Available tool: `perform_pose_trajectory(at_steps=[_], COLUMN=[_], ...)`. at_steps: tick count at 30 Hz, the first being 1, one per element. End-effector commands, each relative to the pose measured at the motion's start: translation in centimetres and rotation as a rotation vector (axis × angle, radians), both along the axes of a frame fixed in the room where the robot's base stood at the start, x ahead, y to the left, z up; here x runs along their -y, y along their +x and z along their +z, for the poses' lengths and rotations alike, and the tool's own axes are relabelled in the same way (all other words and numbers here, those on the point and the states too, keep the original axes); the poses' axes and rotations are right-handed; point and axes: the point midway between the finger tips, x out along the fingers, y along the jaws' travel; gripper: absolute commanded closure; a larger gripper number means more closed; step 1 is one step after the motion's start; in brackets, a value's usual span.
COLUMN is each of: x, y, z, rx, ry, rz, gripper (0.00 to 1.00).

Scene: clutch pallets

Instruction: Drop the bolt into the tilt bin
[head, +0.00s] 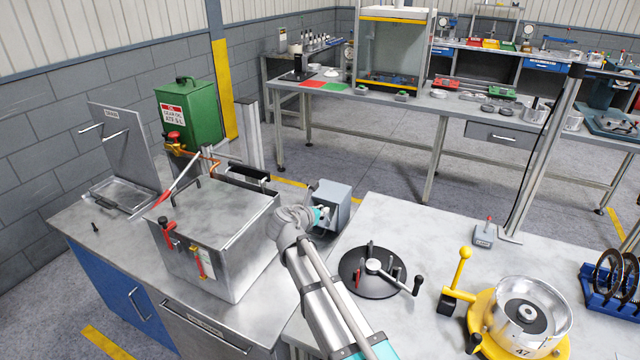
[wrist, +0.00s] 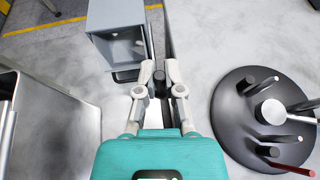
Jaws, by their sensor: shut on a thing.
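My gripper (wrist: 160,75) is shut on a small dark bolt (wrist: 160,84), whose dark end shows between the two fingers in the wrist view. In the head view my gripper (head: 321,213) is over the bench edge, in front of a grey box that looks like the tilt bin (head: 336,197). In the wrist view the tilt bin (wrist: 117,12) lies ahead and left of the fingers, its open side facing me. The bolt is apart from the bin. In the head view the bolt cannot be made out.
A steel tank (head: 207,250) with red-handled valves stands left of my arm. A black round base with pegs (head: 372,292) sits to the right, also in the wrist view (wrist: 232,117). A yellow fixture (head: 482,325) is farther right. Another small dark bolt-like piece (head: 96,228) lies far left.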

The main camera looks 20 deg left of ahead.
Motion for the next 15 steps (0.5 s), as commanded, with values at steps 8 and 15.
perform_pose_trajectory(at_steps=[8, 15], x=[-4.0, -6.0], y=[7.8, 12.6], z=[-0.5, -0.7], rx=[0.000, 0.000], ry=[0.000, -0.001], rz=[-0.057, -0.096], gripper=[1.00, 1.00])
